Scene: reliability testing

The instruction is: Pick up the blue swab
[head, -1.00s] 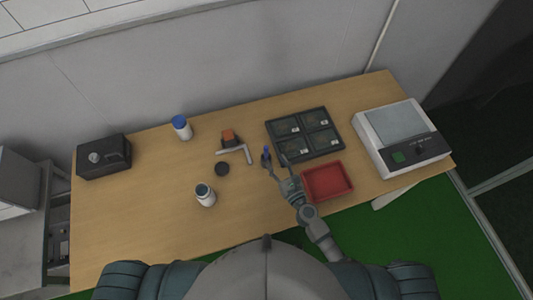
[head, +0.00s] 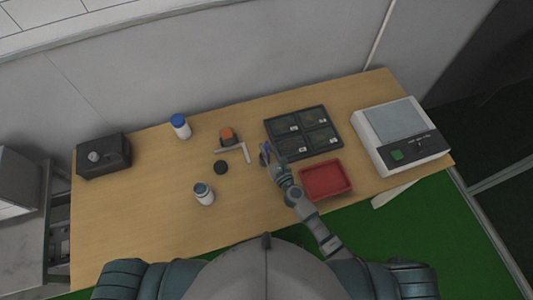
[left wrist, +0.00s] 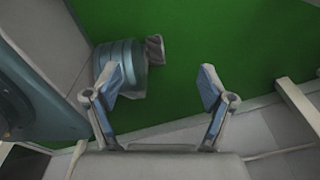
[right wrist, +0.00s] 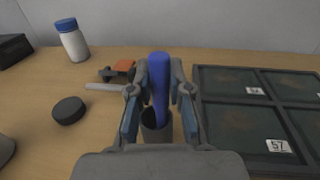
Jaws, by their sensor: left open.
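The blue swab (right wrist: 159,85) stands upright between the fingers of my right gripper (right wrist: 160,75) in the right wrist view. The fingers touch it on both sides and appear shut on it. Its lower end is at a dark grey round cup (right wrist: 156,128), partly hidden by the gripper. In the head view my right gripper (head: 272,153) is low over the table, left of the red tray, and largely hides the swab. My left gripper (left wrist: 160,85) is open and empty over the green floor in the left wrist view.
The red tray (head: 326,179) and the black compartment case (head: 303,133) are close to the right gripper. A scale (head: 400,135) stands at right.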

